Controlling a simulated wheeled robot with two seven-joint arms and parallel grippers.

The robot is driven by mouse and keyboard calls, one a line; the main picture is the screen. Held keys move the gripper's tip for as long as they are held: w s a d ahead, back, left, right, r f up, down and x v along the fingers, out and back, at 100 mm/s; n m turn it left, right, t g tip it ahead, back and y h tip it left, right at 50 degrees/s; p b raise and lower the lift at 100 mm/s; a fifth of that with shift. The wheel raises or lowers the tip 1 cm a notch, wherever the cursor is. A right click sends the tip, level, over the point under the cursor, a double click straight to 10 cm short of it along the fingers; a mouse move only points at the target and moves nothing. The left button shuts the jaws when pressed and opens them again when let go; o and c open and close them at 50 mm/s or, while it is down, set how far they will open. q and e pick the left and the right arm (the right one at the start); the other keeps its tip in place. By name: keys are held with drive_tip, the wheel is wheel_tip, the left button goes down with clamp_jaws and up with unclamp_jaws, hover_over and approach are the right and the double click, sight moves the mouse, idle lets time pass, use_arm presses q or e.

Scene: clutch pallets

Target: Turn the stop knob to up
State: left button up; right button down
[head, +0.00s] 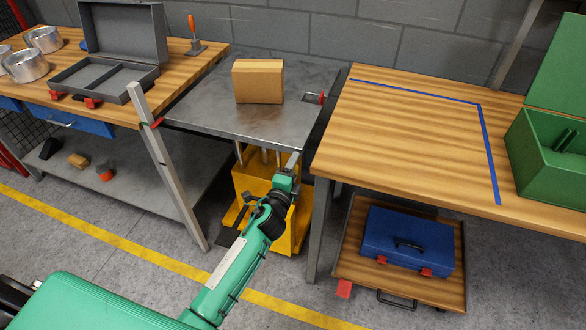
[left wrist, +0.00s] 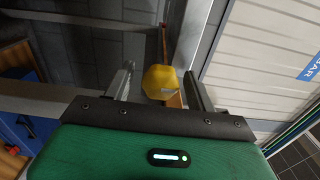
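A small red part (head: 321,98) sits at the right edge of the grey metal lift table top (head: 215,112); it may be the stop knob, but it is too small to tell which way it points. My left gripper (head: 292,163) is in front of the lift table, below its top and over the yellow base (head: 252,182). In the left wrist view its two fingers (left wrist: 158,88) stand apart with nothing held. A yellow rounded block (left wrist: 160,82) shows between and beyond them; I cannot tell what it is. My right gripper is not in view.
A brown box (head: 258,81) stands on the lift table. A wooden bench with a grey open case (head: 122,30) is at left. The right bench (head: 400,130) has blue tape and a green box (head: 548,165). A blue toolbox (head: 408,242) sits below.

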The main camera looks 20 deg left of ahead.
use_arm(q)
drive_tip(key=shift+s+f, duration=0.1)
drive_tip(key=shift+s, duration=0.4)
drive_tip(key=s+b, duration=0.1)
drive_tip(key=s, duration=1.2)
drive_tip(key=shift+a, duration=0.25)
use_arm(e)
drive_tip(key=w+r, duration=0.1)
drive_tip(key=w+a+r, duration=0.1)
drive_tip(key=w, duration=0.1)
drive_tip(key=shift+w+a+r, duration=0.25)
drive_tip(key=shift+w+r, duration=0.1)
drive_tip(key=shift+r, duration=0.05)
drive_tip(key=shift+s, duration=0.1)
